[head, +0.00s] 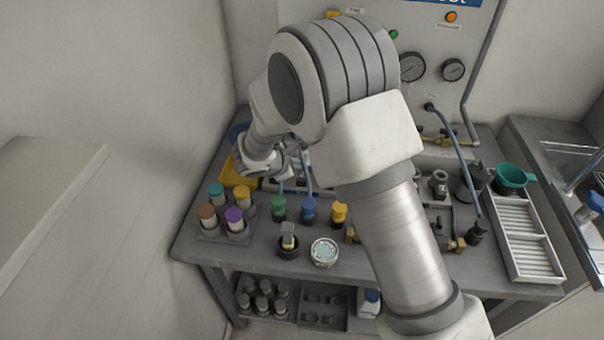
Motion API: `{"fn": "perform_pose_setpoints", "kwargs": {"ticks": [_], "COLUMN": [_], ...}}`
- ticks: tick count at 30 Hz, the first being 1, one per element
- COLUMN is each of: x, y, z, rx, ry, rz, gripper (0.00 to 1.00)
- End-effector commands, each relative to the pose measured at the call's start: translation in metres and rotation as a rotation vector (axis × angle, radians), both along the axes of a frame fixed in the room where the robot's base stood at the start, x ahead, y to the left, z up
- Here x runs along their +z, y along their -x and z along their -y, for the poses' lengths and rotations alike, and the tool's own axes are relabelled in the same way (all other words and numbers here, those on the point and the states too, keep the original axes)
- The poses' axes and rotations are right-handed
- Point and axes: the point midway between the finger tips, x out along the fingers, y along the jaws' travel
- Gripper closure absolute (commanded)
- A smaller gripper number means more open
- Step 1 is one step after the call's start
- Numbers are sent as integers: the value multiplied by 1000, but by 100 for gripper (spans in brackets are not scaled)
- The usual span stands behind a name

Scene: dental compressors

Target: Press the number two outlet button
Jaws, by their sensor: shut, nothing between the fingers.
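My gripper (291,163) is over the back left of the grey table, turned away from the camera and partly hidden by my own arm. It looks shut and empty; its fingertips are hard to make out. I cannot identify the number two outlet button for certain. The wall panel at the back carries a green button (393,34) and an orange button (452,17), with labels too small to read. My arm covers much of the panel and the table's middle. Green (279,206), blue (309,209) and yellow (339,212) capped fittings stand in a row in front of my gripper.
Capped jars (236,219) stand in a rack at left, by a yellow tray (231,173). A black-based fitting (288,245) and a round gauge (324,252) lie near the front edge. Two gauges (412,67) are on the panel. A white slotted tray (508,213) is at right.

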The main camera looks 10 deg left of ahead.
Motion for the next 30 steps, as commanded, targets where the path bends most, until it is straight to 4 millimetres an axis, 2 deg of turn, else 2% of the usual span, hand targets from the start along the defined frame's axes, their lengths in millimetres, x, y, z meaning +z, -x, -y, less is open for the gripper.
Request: {"fn": "perform_pose_setpoints", "kwargs": {"ticks": [10, 19, 30], "x": [-1, -10, -9], "y": [0, 0, 0], "z": [0, 0, 0], "rx": [0, 0, 0], "ry": [0, 0, 0], "rz": [0, 0, 0], "gripper": [100, 100, 100]}}
